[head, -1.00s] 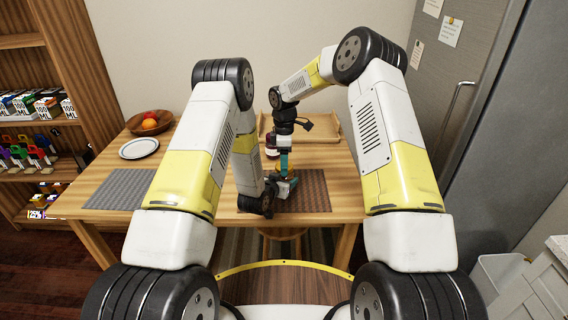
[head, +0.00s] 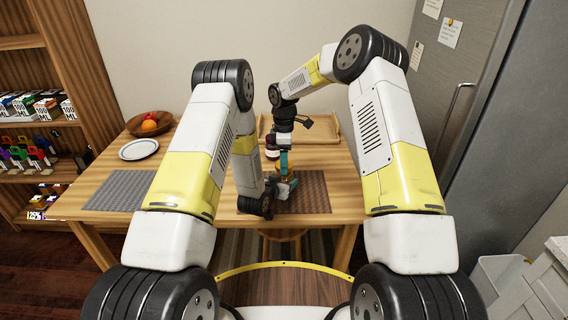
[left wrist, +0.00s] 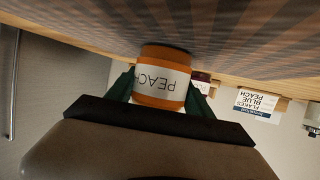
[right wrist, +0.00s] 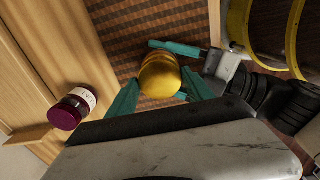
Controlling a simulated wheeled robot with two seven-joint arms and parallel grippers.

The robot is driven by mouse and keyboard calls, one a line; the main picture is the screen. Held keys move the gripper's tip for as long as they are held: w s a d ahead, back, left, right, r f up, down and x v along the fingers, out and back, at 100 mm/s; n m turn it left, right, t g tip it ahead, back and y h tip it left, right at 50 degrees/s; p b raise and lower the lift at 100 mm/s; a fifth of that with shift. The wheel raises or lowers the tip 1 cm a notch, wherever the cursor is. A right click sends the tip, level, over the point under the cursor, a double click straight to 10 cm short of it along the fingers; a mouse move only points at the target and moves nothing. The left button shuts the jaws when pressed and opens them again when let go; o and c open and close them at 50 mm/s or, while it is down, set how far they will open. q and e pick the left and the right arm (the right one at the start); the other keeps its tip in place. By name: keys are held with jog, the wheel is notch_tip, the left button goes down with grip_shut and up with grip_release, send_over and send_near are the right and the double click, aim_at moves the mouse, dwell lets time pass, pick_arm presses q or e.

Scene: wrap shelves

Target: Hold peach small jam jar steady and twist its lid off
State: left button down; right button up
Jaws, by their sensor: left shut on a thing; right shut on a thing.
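The small peach jam jar (left wrist: 162,75), orange with a white PEACH label, stands on the brown woven mat. In the left wrist view my left gripper (left wrist: 160,95) has a finger on each side of its body. My right gripper (right wrist: 160,92) is over the jar from above, its teal fingers closed on the sides of the round golden lid (right wrist: 160,75). In the head view the jar (head: 284,170) is mostly hidden by the grippers. Whether the lid is loose on the jar cannot be told.
A dark maroon jar (right wrist: 73,107) stands behind, near a wooden tray (head: 318,135). A grey mat (head: 122,190), a white plate (head: 139,149) and a fruit bowl (head: 148,126) are on the left of the table. Shelves stand at far left, a grey fridge at right.

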jog(key=shift+r, duration=0.5)
jog(key=shift+r, duration=2)
pick_arm(q)
jog(key=shift+c, duration=1.5)
grip_release()
